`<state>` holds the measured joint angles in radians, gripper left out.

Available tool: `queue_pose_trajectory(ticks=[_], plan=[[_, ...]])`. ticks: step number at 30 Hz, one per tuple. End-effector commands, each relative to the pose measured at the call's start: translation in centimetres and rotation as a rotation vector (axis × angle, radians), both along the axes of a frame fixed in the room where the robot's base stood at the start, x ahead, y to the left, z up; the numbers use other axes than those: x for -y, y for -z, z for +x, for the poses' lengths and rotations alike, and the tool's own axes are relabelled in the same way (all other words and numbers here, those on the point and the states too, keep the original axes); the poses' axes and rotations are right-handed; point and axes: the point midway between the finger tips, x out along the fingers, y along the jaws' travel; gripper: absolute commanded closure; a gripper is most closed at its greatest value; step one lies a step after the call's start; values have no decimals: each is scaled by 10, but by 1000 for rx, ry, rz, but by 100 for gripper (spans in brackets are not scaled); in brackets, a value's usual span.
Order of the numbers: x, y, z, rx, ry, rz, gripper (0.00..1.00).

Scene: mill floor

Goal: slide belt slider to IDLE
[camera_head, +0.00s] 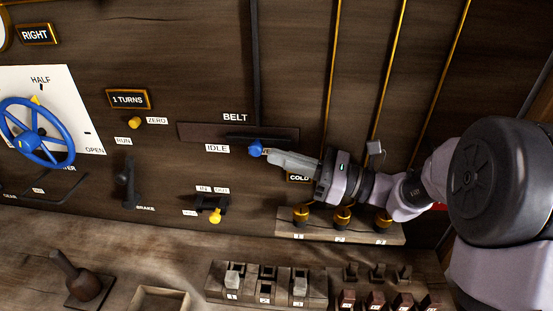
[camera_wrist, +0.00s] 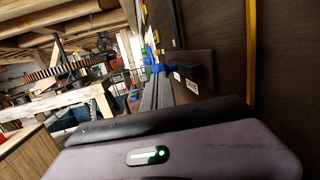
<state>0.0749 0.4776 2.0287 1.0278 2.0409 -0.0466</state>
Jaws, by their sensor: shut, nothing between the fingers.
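The belt slider's blue knob (camera_head: 256,147) sits at the lower edge of a dark track plate (camera_head: 200,132) under the BELT sign (camera_head: 235,117). The IDLE label (camera_head: 217,148) is at the plate's lower left, and the knob is to its right. My gripper (camera_head: 268,154) is shut and empty, its tips at the right side of the knob; I cannot tell whether they touch. In the wrist view my shut fingers (camera_wrist: 155,92) point along the wall towards small blue parts, and I cannot tell for sure which is the knob.
A COLD sign (camera_head: 298,178) is partly hidden below my arm, above a ledge with brass knobs (camera_head: 342,213). A yellow-handled switch (camera_head: 215,215) and a BRAKE lever (camera_head: 127,183) are lower left. A blue handwheel (camera_head: 30,142) is far left. Thin vertical rods run above my arm.

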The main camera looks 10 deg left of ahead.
Motion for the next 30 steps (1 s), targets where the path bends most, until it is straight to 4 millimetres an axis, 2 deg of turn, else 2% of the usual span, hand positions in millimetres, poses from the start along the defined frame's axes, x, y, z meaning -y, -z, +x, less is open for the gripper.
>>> queue_pose_trajectory(ticks=[4, 17, 20, 24, 30], plan=[[-12, -1, 1, 0, -1, 0, 100], [-19, -4, 2, 0, -1, 0, 100], [-40, -6, 0, -1, -5, 0, 100], [-77, -6, -3, 0, -5, 0, 100], [-113, -4, -4, 0, -3, -1, 100]])
